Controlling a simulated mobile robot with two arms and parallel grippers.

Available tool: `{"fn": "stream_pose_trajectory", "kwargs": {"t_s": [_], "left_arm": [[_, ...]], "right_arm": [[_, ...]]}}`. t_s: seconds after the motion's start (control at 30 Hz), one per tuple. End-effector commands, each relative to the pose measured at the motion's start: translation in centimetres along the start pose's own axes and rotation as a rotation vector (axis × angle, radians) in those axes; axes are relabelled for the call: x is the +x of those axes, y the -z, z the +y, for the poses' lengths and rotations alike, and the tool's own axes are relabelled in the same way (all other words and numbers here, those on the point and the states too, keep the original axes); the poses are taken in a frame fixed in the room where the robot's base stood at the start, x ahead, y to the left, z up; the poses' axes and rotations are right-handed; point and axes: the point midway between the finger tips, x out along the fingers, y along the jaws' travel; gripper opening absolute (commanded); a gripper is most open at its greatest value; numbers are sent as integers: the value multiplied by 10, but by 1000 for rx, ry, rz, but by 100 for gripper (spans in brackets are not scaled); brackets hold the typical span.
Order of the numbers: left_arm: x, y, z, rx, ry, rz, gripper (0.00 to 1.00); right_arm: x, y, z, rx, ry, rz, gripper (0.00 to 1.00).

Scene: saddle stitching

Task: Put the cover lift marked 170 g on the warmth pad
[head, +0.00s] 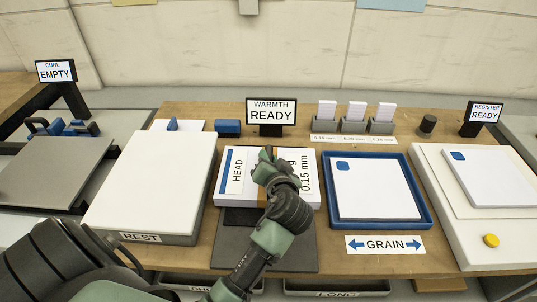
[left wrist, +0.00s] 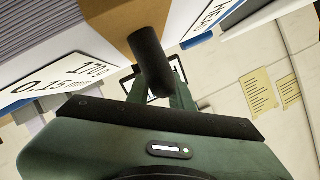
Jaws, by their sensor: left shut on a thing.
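The cover lift (head: 229,184) is a white stack with a brown band, a "HEAD" label and a label ending in "g" and "0.15 mm". In the left wrist view its label (left wrist: 72,73) reads 170 g, 0.15 mm. My left gripper (head: 267,157) is shut on the lift near its middle, at the brown band; the wrist view shows the fingers (left wrist: 155,75) against it. The dark grey warmth pad (head: 297,246) lies in front of the "WARMTH READY" sign (head: 271,112), partly hidden by the lift and my arm. I cannot tell whether the lift touches the pad. My right gripper is out of view.
A white-topped REST block (head: 155,185) stands left of the pad. A blue tray (head: 427,214) with a white sheet stands close on the right. Behind are small card holders (head: 327,125) and a blue block (head: 228,127). A GRAIN sign (head: 385,244) lies in front of the tray.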

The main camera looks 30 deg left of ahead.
Motion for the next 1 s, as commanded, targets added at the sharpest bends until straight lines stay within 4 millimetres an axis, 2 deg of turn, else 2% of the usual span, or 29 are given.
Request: {"fn": "stream_pose_trajectory", "kwargs": {"t_s": [0.03, 0.37, 0.4, 0.43, 0.47, 1.0], "left_arm": [[0, -1, 1, -4, 6, 11, 0], [-1, -1, 1, -3, 5, 9, 0], [-1, -5, 4, 0, 1, -2, 33], [-1, -5, 3, 0, 1, -1, 41], [-1, -5, 3, 0, 1, -1, 43], [1, 1, -1, -1, 0, 2, 43]], "right_arm": [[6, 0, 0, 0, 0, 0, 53], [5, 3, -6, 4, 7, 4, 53], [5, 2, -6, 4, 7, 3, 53], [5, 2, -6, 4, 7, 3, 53], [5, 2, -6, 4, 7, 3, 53], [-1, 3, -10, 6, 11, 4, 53]]}}
